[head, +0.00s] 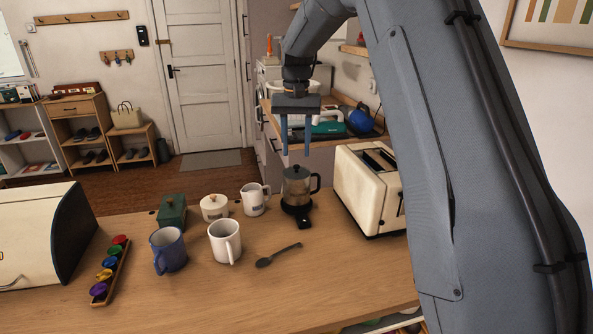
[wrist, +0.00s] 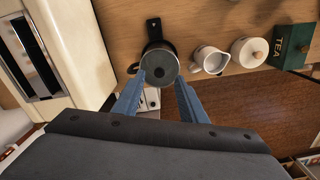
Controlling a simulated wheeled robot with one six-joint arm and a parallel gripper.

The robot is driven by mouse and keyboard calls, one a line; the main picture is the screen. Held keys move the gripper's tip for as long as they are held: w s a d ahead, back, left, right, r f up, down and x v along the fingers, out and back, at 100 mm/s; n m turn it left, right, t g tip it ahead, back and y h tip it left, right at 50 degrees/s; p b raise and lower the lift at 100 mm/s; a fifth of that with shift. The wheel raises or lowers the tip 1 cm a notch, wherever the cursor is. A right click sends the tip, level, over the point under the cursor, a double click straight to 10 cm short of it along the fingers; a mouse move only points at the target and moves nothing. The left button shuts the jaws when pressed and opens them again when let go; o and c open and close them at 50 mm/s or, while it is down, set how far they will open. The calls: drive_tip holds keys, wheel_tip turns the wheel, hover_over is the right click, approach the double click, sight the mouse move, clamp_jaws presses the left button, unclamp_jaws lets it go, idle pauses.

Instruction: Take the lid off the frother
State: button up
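The frother (head: 297,190) is a metallic jug with a dark handle, upright on a black base (head: 303,217) on the wooden counter. Its lid (head: 296,172) is on top, with a small dark knob; the lid shows from above as a grey disc in the wrist view (wrist: 161,64). My gripper (head: 296,150) points down above the lid with a gap below its fingertips. Its two blue-grey fingers are apart with nothing between them. In the wrist view, the fingertips (wrist: 160,82) appear on either side of the lid's near part.
A cream toaster (head: 366,190) stands close on the right of the frother. A white jug (head: 253,200), a lidded pot (head: 214,208) and a green tea tin (head: 172,212) stand to the left. The front right counter is clear.

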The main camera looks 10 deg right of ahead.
sight(297, 165)
drive_tip(key=shift+w+d+f+p, duration=0.1)
drive_tip(key=shift+f+p, duration=0.6)
drive_tip(key=shift+f, duration=0.7)
drive_tip(key=shift+w+f+p, duration=0.1)
drive_tip(key=shift+f+p, duration=0.6)
drive_tip(key=shift+f, duration=0.65)
clamp_jaws()
